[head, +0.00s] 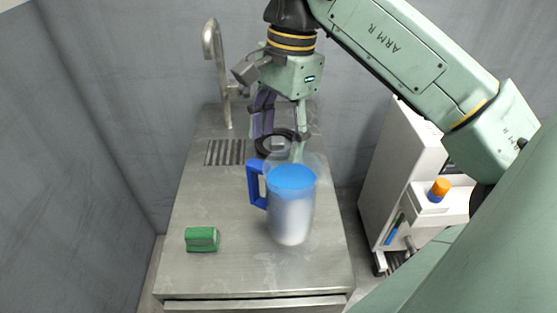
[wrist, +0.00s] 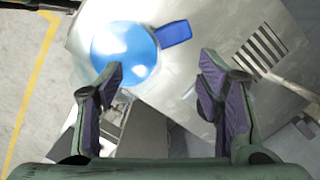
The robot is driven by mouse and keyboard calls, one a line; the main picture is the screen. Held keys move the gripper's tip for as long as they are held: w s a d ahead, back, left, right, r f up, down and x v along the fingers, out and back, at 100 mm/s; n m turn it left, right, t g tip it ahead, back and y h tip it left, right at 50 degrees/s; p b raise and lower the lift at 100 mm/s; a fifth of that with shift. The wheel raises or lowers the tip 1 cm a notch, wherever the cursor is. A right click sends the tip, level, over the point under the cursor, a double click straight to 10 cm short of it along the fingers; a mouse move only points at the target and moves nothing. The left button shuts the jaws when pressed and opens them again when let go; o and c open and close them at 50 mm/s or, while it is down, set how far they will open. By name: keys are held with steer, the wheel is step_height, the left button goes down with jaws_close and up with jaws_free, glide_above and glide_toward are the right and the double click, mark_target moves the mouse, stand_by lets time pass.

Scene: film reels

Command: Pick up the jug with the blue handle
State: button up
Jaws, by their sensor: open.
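The jug (head: 291,212) is a clear, frosted vessel with a blue top and a blue handle (head: 256,184) on its left side. It stands upright on the steel counter (head: 240,268). In the wrist view the jug (wrist: 124,50) shows from above as a blue disc, with the handle (wrist: 174,33) pointing right. My gripper (head: 277,135) is open and empty, behind and above the jug in the head view. In the wrist view the gripper (wrist: 161,72) has its fingers spread, the left fingertip overlapping the jug's lower edge in the picture. I cannot tell whether it touches.
A green block (head: 201,239) lies at the counter's front left. A black ring-shaped thing (head: 268,147) is behind the jug, partly hidden. A tap (head: 213,60) and a slotted drain (head: 225,152) are at the back. A white cart (head: 407,170) with an orange-topped bottle (head: 439,189) stands right.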

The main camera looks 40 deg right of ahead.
mark_target(271, 172)
steer(key=f+b, duration=0.1)
steer(key=f, duration=0.1)
steer(key=f+b, duration=0.2)
steer(key=f, duration=0.1)
steer(key=a+f+b, duration=0.1)
steer(key=f+b, duration=0.1)
steer(key=f, duration=0.1)
steer(key=shift+w+a+f, duration=0.1)
steer(key=shift+w, duration=0.15)
steer(key=shift+c, duration=0.2)
jaws_close()
stand_by(0.4)
